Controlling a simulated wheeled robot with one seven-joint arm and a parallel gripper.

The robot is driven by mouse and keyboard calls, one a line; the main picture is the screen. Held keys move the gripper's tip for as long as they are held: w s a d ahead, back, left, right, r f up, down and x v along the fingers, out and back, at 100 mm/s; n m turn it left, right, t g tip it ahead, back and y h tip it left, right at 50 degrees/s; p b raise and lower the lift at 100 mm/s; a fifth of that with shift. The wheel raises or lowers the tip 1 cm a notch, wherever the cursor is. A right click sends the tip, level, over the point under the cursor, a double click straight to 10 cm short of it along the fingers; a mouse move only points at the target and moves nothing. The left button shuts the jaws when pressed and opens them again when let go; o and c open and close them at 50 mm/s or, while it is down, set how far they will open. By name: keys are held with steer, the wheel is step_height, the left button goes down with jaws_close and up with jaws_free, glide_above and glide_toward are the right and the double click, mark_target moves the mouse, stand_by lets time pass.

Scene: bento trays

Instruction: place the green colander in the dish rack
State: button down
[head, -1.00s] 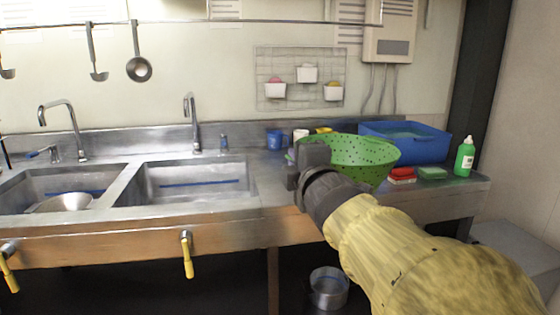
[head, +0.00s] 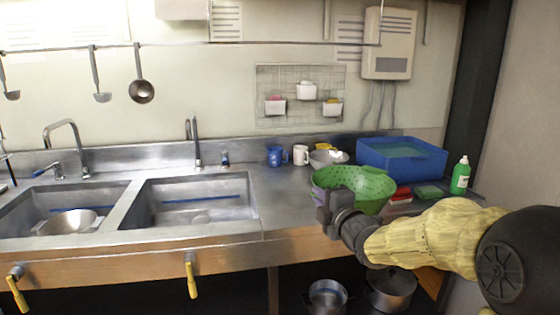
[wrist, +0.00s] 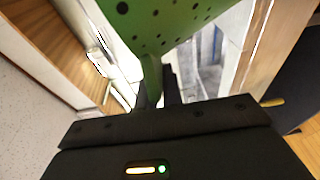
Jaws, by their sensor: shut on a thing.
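The green colander (head: 368,184) with dark holes is at the right part of the counter in the head view, in front of a blue tub (head: 425,163). My gripper (head: 328,203) is shut on the colander's near left side. In the wrist view the colander (wrist: 165,22) fills the top, with its edge between my fingers (wrist: 160,88). I cannot tell whether its base touches the counter. The blue tub has a greenish inside; I cannot tell whether it is the dish rack, and no other rack shows clearly on the counter.
A blue mug (head: 275,156), a white mug (head: 300,154) and a pale bowl (head: 328,157) stand behind the colander. Red (head: 401,194) and green (head: 429,191) sponges and a green bottle (head: 460,176) are to the right. Two sinks are left; counter between is clear.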

steer(key=w+d+f+p, duration=0.1)
steer(key=p, duration=0.1)
steer(key=w+d+f+p, duration=0.1)
steer(key=f+p, duration=0.1)
steer(key=w+d+f+p, duration=0.1)
steer(key=f, duration=0.1)
steer(key=shift+d+f+p, duration=0.25)
steer(key=shift+p, duration=0.15)
step_height(320, 180, down, 8)
steer(key=s+d+m+h+p, duration=0.1)
steer(key=d+p, duration=0.1)
steer(key=p, duration=0.5)
steer(key=s+f+m+t+h+p, duration=0.1)
steer(key=s+f+m+h+p, duration=0.2)
steer(key=s+f+p, duration=0.8)
steer(key=s+h, duration=0.2)
steer(key=s, duration=0.2)
steer(key=shift+f+p, duration=0.3)
steer(key=shift+f, duration=0.1)
